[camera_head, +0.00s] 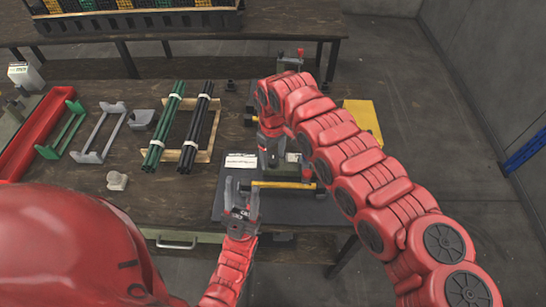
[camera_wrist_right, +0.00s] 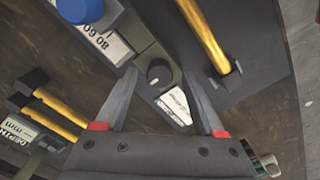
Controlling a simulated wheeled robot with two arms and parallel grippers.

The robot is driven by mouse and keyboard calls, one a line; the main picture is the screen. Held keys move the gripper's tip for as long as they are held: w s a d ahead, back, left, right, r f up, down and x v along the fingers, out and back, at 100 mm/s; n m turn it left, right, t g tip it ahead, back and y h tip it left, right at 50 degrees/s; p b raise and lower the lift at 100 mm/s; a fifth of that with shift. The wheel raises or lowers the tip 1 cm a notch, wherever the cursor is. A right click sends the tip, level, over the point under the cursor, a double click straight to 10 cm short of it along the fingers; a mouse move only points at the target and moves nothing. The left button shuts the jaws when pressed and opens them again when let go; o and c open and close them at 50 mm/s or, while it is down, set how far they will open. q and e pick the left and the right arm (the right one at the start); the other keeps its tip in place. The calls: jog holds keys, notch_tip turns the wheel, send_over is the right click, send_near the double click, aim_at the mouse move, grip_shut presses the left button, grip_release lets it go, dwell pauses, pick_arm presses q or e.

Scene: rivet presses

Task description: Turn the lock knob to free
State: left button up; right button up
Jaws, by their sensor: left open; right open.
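The round dark lock knob (camera_wrist_right: 159,73) sits on a grey-green press body in the right wrist view. My right gripper (camera_wrist_right: 160,82) is open, with one finger on each side of the knob. I cannot tell whether the fingers touch it. In the head view my right arm reaches over the press and hides the knob. My left gripper (camera_head: 243,186) is open and empty at the front of the dark mat (camera_head: 290,208), close to the left end of a yellow bar handle (camera_head: 284,185).
A blue knob (camera_wrist_right: 81,9) and a numbered white label (camera_wrist_right: 108,38) are beside the lock knob. Yellow handles (camera_wrist_right: 205,35) flank it. Left on the table lie green rods (camera_head: 165,130), black rods (camera_head: 195,135) and a red tray (camera_head: 35,135). A yellow block (camera_head: 362,118) stands right.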

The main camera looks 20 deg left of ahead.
aim_at(273, 160)
notch_tip(273, 160, up, 16)
jog(key=b, duration=0.2)
jog(key=shift+r, duration=0.25)
